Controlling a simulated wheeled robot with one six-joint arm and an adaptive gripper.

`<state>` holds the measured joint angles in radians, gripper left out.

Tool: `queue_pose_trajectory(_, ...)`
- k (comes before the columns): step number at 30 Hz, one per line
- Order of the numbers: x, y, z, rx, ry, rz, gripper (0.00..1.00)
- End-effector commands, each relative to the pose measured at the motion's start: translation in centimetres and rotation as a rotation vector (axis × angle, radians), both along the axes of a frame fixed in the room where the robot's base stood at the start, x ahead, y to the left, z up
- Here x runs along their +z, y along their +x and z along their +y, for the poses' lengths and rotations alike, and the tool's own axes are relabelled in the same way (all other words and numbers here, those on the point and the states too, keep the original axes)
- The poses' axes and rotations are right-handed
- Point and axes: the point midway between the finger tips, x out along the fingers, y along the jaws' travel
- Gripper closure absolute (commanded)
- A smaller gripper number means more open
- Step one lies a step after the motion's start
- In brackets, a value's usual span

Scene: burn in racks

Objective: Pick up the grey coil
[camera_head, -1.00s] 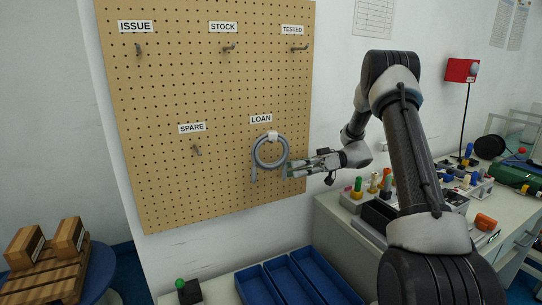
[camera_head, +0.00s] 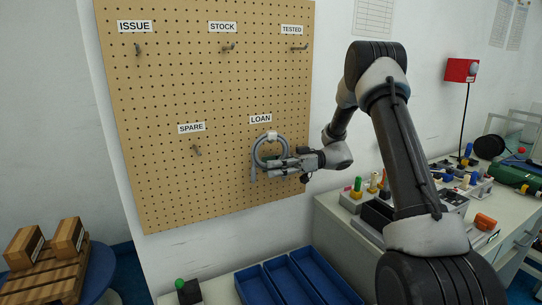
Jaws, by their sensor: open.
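The grey coil (camera_head: 256,153) hangs under the LOAN label (camera_head: 260,119) on the pegboard (camera_head: 225,185). A pale tie or tag (camera_head: 272,136) shows at its top, and a loose end hangs down at its lower left. My gripper (camera_head: 270,168) is open and lies across the lower right part of the coil in the picture. The fingers hide part of the ring. I cannot tell whether they touch it or whether the coil lies between them.
Empty hooks show under ISSUE (camera_head: 138,49), STOCK (camera_head: 228,47), TESTED (camera_head: 299,47) and SPARE (camera_head: 197,150). Blue trays (camera_head: 290,281) stand below the board. A cluttered bench (camera_head: 335,212) is at the right. Boxes on a pallet (camera_head: 45,278) stand at the lower left.

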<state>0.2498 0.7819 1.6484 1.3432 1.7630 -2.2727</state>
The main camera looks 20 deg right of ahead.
Motion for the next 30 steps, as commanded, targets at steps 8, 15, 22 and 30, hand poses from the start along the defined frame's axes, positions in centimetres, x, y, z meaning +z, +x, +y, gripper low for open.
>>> queue_pose_trajectory(8, 0.0, 0.0, 0.0, 0.000, 0.000, 0.000, 0.97)
queue_pose_trajectory(15, 0.0, 0.0, 0.0, 0.000, 0.000, 0.000, 1.00)
queue_pose_trajectory(22, 0.6, 0.0, 0.0, 0.000, 0.000, -0.001, 1.00)
queue_pose_trajectory(30, 3.8, 0.0, -0.1, 0.000, -0.001, -0.003, 1.00)
